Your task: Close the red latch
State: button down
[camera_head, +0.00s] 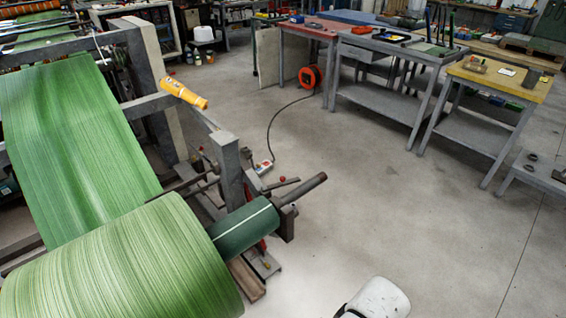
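A big green woven roll (120,265) sits on the machine at the lower left. Its dark green core (243,229) with a white line sticks out to the right, ending in a dark shaft (303,190). A small red ball (282,179) shows on a dark bar (281,186) behind the core. A narrow red part (262,245) shows below the core, partly hidden. I cannot tell which red piece is the latch, or whether it is open. A white rounded part of my arm shows at the bottom edge; my gripper's fingers are not in view.
A dark cable runs on the floor from a red reel (310,77) to a socket box (264,167). Workbenches (494,78) line the back right. The floor right of the roll is clear.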

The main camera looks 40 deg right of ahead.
aim_at(283, 182)
jog(key=i+l+u, duration=0.1)
jog(key=l, duration=0.65)
jog(key=i+l+u, duration=0.1)
jog(key=i+l, duration=0.2)
jog(key=l, duration=0.5)
jog(key=i+l+u, duration=0.1)
jog(key=l, duration=0.7)
jog(key=i+l+u, duration=0.1)
jog(key=l, duration=0.7)
jog(key=i+l, duration=0.2)
jog(key=l, duration=0.6)
jog(key=i+l+u, duration=0.15)
jog(key=l, duration=0.65)
